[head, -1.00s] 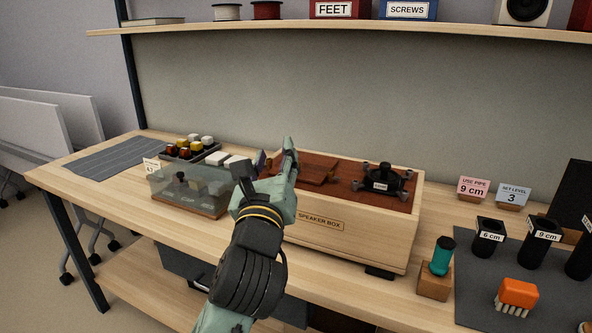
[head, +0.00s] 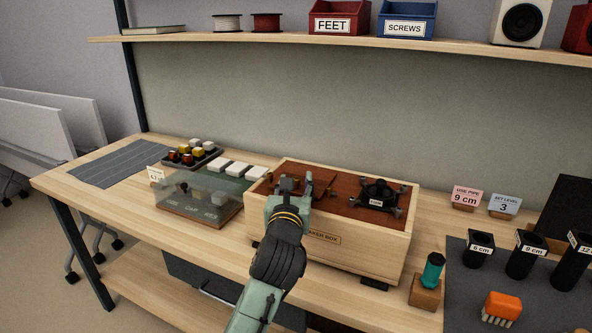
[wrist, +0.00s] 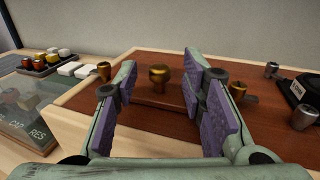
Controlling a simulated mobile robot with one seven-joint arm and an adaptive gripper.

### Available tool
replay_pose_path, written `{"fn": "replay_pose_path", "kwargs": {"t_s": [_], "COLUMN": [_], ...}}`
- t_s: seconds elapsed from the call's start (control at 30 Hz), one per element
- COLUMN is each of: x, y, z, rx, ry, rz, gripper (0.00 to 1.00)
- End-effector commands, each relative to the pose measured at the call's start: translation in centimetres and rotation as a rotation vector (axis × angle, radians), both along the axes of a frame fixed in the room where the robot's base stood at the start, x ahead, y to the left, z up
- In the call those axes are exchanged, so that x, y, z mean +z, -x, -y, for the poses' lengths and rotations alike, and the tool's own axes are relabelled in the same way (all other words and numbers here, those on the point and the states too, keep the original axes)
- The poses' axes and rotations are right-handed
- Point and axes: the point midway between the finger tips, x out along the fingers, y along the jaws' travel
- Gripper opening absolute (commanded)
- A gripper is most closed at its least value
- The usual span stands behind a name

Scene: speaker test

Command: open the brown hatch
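The brown hatch (head: 321,187) is a raised panel on the reddish-brown top of the wooden speaker box (head: 358,250). In the wrist view the hatch (wrist: 160,102) lies flat and carries a brass knob (wrist: 159,74) on a stem. My gripper (head: 291,181) is over the left part of the box top, partly hiding the hatch in the head view. Its two purple-padded fingers are apart. The knob shows between them in the wrist view, with no visible contact. Brass fittings stand on the left (wrist: 104,71) and right (wrist: 237,90) of the hatch.
A black spider-shaped part (head: 379,194) sits on the right of the box top. A clear-covered case (head: 198,199) stands left of the box, with white blocks (head: 236,169) behind it. A teal-topped tool (head: 432,271) stands at the right. The shelf (head: 330,43) runs above.

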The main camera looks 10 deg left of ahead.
Motion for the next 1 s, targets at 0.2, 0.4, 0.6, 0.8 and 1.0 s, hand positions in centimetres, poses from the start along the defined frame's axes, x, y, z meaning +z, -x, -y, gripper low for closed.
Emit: {"fn": "replay_pose_path", "kwargs": {"t_s": [0.2,0.4,0.6,0.8,1.0], "x": [0.1,0.0,0.0,0.0,0.0], "y": [-2.0,-2.3,-2.3,-2.2,-2.2], "z": [0.0,0.0,0.0,0.0,0.0], "rx": [0.000,0.000,0.000,0.000,0.000], "ry": [0.000,0.000,0.001,0.001,0.001], "rz": [0.000,0.002,0.001,0.001,0.001], "gripper": [0.37,0.37,0.32,0.19,0.05]}}
